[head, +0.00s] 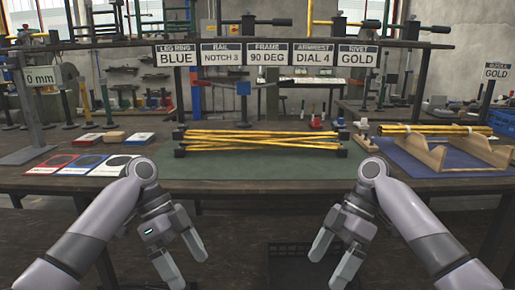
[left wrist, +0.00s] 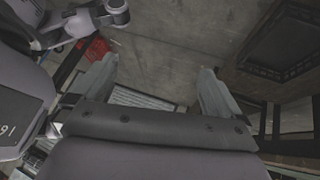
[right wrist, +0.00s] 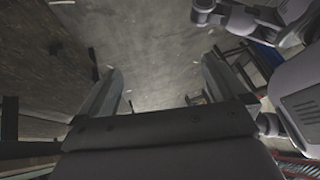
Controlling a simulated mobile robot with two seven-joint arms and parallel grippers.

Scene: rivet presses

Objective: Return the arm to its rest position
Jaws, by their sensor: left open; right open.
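My right gripper (head: 335,262) hangs in front of the bench at the lower right of the head view, fingers apart and empty. In the right wrist view its two fingers (right wrist: 158,90) are spread over bare floor. My left gripper (head: 183,268) hangs at the lower left of the head view, also in front of the bench. In the left wrist view its fingers (left wrist: 155,90) are spread with nothing between them. Both arms are bent at similar heights, roughly mirroring each other, and neither gripper touches the bench or anything on it.
The workbench (head: 250,183) spans the view, with a green mat (head: 235,167) under yellow rods (head: 260,138). A blue mat (head: 415,168) with wooden cradles (head: 480,150) is at right. Coloured cards (head: 70,166) lie at left. Signs (head: 265,54) hang above. A dark crate (head: 300,258) is below.

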